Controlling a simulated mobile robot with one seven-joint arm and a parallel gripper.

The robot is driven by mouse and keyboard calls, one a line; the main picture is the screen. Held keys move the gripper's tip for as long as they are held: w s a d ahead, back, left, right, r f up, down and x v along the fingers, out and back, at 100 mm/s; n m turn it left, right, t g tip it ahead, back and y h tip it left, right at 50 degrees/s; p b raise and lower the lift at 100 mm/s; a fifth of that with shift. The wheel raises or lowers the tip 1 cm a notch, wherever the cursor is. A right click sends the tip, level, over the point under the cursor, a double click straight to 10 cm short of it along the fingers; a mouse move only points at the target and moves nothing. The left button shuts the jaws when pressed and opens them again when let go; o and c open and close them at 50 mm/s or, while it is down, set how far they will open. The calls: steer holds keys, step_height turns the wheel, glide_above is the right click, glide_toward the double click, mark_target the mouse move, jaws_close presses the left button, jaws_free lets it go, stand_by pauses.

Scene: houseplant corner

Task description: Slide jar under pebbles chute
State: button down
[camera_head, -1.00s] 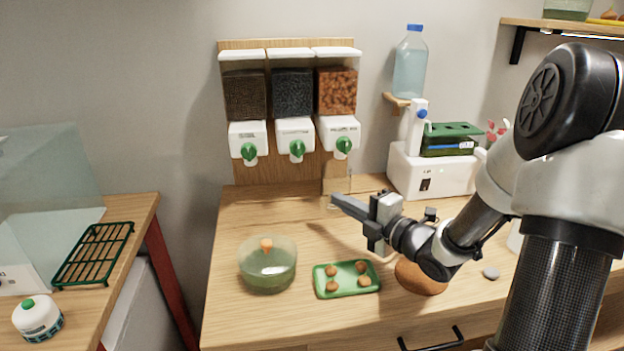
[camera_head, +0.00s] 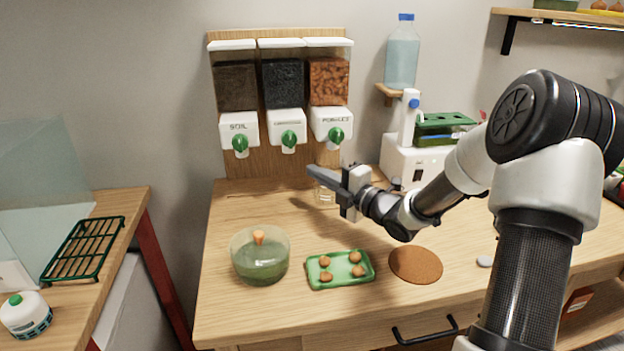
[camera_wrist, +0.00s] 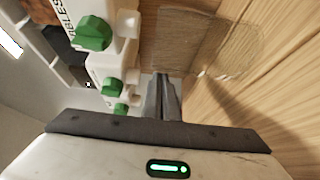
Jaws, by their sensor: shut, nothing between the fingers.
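The jar (camera_head: 325,195) is clear and stands upright on the wooden table, near the foot of the dispenser board and roughly below the pebbles chute (camera_head: 333,124). I cannot tell whether it is exactly in line with the outlet. In the wrist view, the see-through jar (camera_wrist: 215,45) is just beyond and to the right of the fingertips. The pebbles chute's green knob (camera_wrist: 92,33) is at the upper left there. My gripper (camera_head: 312,172) is shut and empty, close to the jar and partly hiding it in the head view. I cannot tell whether they touch.
The soil chute (camera_head: 239,130) and a middle chute (camera_head: 287,123) hang left of the pebbles chute. A glass bowl (camera_head: 260,258), a green tray (camera_head: 340,270) with brown balls and a round brown mat (camera_head: 415,265) occupy the table's front. A white machine (camera_head: 410,160) stands at right.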

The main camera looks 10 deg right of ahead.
steer(key=shift+d, duration=0.25)
steer(key=shift+w+d+b, duration=0.15)
steer(key=shift+d+b, duration=0.15)
steer(key=shift+d, duration=0.3)
steer(key=shift+w+d+b, duration=0.15)
steer(key=shift+d+b, duration=0.1)
steer(key=shift+d, duration=0.3)
